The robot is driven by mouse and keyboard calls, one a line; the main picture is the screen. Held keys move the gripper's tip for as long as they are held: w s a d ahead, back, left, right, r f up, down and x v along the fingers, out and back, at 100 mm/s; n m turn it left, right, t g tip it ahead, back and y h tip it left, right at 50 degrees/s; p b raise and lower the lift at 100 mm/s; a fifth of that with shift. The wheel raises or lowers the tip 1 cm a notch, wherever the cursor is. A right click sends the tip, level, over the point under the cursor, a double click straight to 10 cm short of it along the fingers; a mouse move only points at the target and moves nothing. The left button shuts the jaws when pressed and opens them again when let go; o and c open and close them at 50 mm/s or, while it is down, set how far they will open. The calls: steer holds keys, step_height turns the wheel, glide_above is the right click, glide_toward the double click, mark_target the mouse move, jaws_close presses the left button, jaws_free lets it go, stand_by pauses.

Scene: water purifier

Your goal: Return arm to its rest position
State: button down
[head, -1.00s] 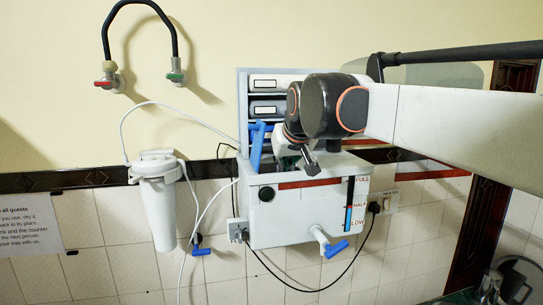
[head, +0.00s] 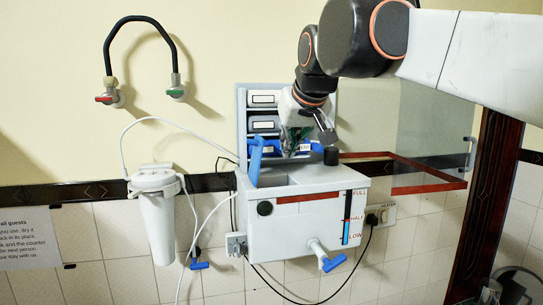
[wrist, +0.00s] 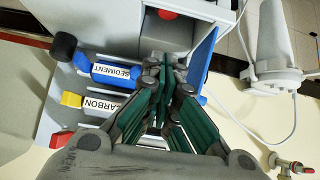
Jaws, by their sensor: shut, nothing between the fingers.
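My gripper (head: 300,150) hangs in front of the cartridge rack (head: 241,110), above the open top of the white purifier tank (head: 290,222). In the wrist view, my gripper's green-padded fingers (wrist: 172,65) are together with nothing between them. The arm bends down to it from the upper right. Cartridges labelled SEDIMENT (wrist: 110,72) and CARBON (wrist: 95,102) lie beside the fingers. The tank has a level gauge (head: 347,215) on its front. A blue upright part (head: 256,162) stands at its left. My gripper hides part of the rack.
A white filter housing (head: 157,215) hangs left of the tank. Red and green taps joined by a black hose (head: 142,20) are on the wall. A blue-handled spout (head: 333,262) juts from the tank front. A glass panel (head: 430,140) is at right.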

steer(key=shift+s+r, duration=0.15)
steer(key=s+d+f+b, duration=0.4)
steer(key=s+f+b, duration=0.5)
steer(key=f, duration=1.3)
steer(key=s+d+f+m+g+h+b, duration=0.1)
steer(key=s+d+f+b, duration=0.3)
steer(key=f, duration=1.9)
steer(key=s+d+f+m+b, duration=0.1)
steer(key=s+d+f+b, duration=0.3)
steer(key=s+f+b, duration=0.9)
step_height(320, 180, down, 10)
steer(key=b, duration=0.7)
steer(key=shift+s+d+r+g+h, duration=0.15)
steer(key=shift+s+g+h, duration=0.15)
steer(key=shift+g+h, duration=0.1)
